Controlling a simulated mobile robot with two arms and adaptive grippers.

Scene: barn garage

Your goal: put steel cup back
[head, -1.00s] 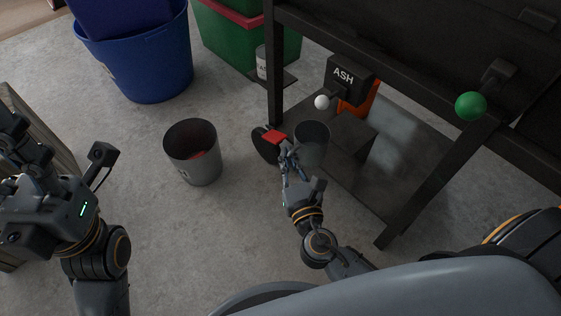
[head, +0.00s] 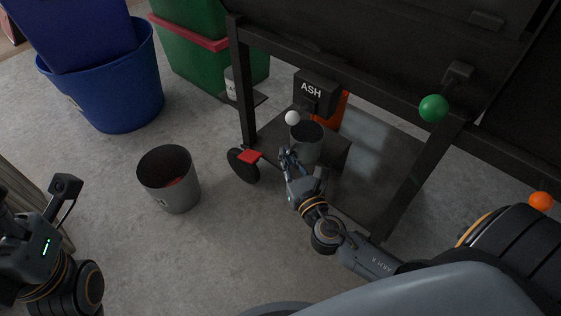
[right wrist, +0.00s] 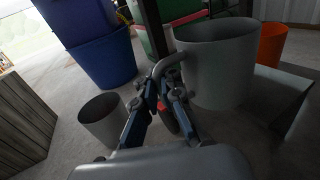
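The steel cup (head: 306,142) is a grey, open-topped cup. It shows upright over the cart's lower shelf (head: 345,200), below the ASH box (head: 313,92). My right gripper (head: 288,160) is at its near left side. In the right wrist view the cup (right wrist: 215,70) is large, and my right gripper (right wrist: 163,88) is closed on its curved handle. Whether the cup's base touches the shelf cannot be told. My left gripper (head: 28,240) is at the left edge, its fingers mostly cut off by the frame.
A grey bin (head: 168,192) stands on the floor left of the cart. A cart wheel (head: 243,168) with a red pedal is between. A blue tub (head: 115,95) and green bin (head: 195,60) stand behind. An orange object (head: 330,112) is behind the cup. Floor in front is clear.

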